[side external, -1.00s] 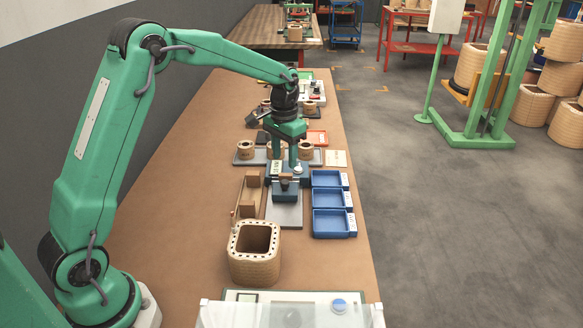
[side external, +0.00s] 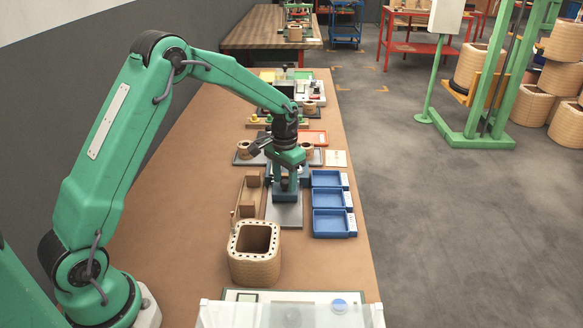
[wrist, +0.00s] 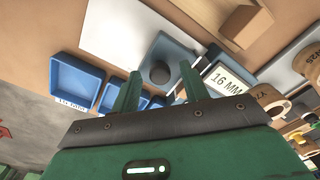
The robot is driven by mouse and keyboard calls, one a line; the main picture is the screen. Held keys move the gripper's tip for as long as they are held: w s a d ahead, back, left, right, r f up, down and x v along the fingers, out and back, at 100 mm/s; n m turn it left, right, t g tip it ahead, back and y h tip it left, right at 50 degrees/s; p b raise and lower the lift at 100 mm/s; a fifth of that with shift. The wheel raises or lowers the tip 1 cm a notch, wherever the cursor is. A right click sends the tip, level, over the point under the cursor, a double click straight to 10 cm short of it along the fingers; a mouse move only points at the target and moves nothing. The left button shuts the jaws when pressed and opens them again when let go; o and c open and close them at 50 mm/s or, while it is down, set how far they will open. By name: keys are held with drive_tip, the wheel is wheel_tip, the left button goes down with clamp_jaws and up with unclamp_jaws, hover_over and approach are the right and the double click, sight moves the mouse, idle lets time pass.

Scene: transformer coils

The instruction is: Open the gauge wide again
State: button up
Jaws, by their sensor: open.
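The gauge (wrist: 176,56) has a grey-blue body, a dark round knob (wrist: 160,73) and a white "16 MM" label (wrist: 215,76) in the wrist view. My gripper (wrist: 158,82) is open, with its two green fingers apart and the knob showing between their tips; I cannot tell whether they touch it. In the side view my gripper (side external: 285,190) is low in front of the gauge (side external: 303,174) and hides most of it.
Several blue trays (side external: 327,197) stand right of the gauge. A grey plate (side external: 285,215) lies in front, with a wooden stand (side external: 246,198) on its left. A large coil (side external: 254,262) stands nearer the camera. Small coils (side external: 244,150) sit behind.

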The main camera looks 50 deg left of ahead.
clamp_jaws()
drive_tip(key=shift+s+d, duration=2.5)
drive_tip(key=shift+d, duration=0.05)
unclamp_jaws()
drive_tip(key=shift+r, duration=0.15)
